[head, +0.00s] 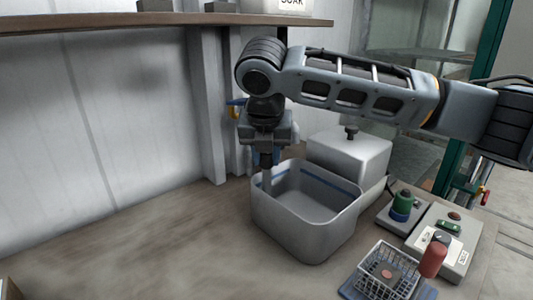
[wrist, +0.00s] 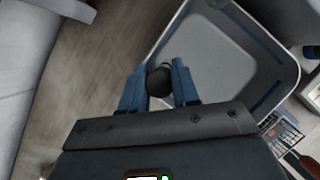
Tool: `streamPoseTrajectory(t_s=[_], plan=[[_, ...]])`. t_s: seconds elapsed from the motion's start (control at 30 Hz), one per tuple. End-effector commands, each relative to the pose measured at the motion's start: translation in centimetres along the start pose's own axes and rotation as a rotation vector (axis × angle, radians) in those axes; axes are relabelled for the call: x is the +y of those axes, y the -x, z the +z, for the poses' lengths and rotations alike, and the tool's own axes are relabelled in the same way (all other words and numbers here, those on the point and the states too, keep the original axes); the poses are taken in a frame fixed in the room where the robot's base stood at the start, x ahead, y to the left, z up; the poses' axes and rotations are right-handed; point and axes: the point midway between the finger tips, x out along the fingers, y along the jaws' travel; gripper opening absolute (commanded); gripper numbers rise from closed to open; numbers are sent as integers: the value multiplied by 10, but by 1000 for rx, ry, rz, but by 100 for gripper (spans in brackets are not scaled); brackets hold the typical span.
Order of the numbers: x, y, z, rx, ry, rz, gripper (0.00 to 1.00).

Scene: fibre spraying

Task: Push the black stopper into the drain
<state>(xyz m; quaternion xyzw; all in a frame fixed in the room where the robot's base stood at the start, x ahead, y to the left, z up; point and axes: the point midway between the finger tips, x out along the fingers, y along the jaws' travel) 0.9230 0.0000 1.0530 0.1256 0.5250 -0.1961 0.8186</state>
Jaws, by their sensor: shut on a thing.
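The black stopper (wrist: 160,82) shows in the wrist view as a dark round shape between the two blue fingers of my gripper (wrist: 160,88), which is shut on it. In the head view my gripper (head: 266,168) points down at the back left side of a grey basin (head: 300,245), with its fingers at about rim height or lower. The stopper cannot be made out in the head view. In the wrist view the basin (wrist: 215,65) lies beyond the fingers, its pale floor partly visible. I cannot make out the drain in either view; it may be hidden behind the gripper and stopper.
A pale box (head: 350,155) stands behind the basin. On the right are a control panel (head: 445,240), a green and blue knob (head: 402,205), a red cylinder (head: 433,260) and a wire basket (head: 385,272). A shelf (head: 150,22) hangs above left. The table's left part is clear.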

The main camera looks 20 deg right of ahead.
Motion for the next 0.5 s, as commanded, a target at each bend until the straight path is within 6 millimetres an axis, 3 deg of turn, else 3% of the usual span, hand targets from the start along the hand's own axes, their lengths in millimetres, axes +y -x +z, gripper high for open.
streamPoseTrajectory(t_s=[0.5], plan=[[0,-11,-5,1,0,0,0]])
